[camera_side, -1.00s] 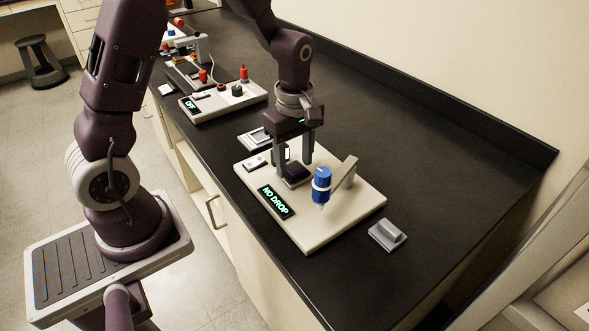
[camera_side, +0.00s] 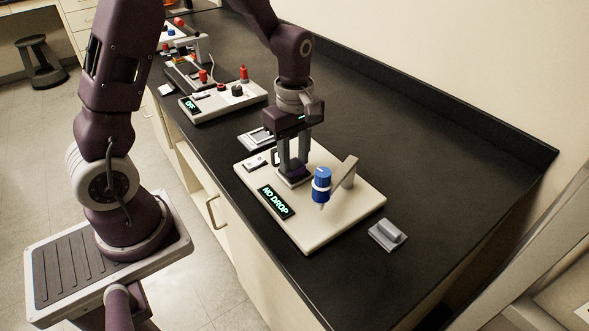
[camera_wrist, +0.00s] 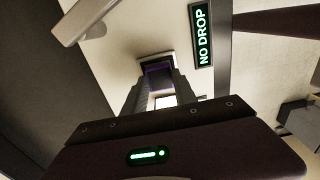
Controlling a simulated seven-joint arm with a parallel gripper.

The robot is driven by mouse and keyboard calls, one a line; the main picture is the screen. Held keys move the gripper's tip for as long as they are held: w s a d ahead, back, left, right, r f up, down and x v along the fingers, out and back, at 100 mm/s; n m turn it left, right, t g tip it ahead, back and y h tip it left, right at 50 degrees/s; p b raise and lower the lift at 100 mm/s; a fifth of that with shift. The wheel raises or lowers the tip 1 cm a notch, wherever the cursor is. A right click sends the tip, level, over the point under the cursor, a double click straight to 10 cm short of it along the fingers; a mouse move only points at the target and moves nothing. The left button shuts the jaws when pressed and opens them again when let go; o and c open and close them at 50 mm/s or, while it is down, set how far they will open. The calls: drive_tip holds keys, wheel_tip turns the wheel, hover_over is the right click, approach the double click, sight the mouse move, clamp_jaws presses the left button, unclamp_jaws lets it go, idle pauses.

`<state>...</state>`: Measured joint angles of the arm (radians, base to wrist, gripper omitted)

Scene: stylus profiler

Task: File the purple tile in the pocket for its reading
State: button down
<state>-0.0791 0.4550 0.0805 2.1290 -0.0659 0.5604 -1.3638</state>
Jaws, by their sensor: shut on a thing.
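The purple tile (camera_side: 298,170) sits at a small grey stage on the cream instrument base (camera_side: 335,222). It also shows in the wrist view (camera_wrist: 158,74), between my fingertips. My gripper (camera_side: 294,168) points straight down and is shut on the tile, low over the stage. I cannot tell whether the tile still touches the stage. The instrument's display (camera_side: 276,202) reads "NO DROP" in green, and it also shows in the wrist view (camera_wrist: 202,36). No pocket can be made out clearly.
A blue dropper-like part (camera_side: 322,185) on a grey bracket (camera_side: 344,174) stands close to my gripper. A grey block with a raised grip (camera_side: 388,234) lies at right. A second instrument (camera_side: 222,103) reads "OFF".

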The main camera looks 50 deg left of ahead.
drive_tip(key=shift+r, duration=2.6)
drive_tip(key=shift+a, duration=0.1)
drive_tip(key=a, duration=0.2)
drive_tip(key=w+a, duration=0.1)
drive_tip(key=a, duration=0.2)
drive_tip(key=w+a, duration=0.1)
drive_tip(key=a, duration=0.1)
drive_tip(key=shift+w+a+f, duration=0.15)
drive_tip(key=shift+f, duration=0.25)
drive_tip(key=a+f, duration=0.1)
drive_tip(key=a, duration=1)
drive_tip(key=shift+a+f, duration=0.15)
drive_tip(key=shift+a, duration=0.15)
drive_tip(key=shift+w, duration=0.1)
hover_over(261, 137)
drive_tip(key=shift+a+f, duration=0.1)
drive_tip(key=shift+f, duration=2.4)
drive_tip(key=shift+f, duration=0.25)
drive_tip(key=shift+f, duration=0.5)
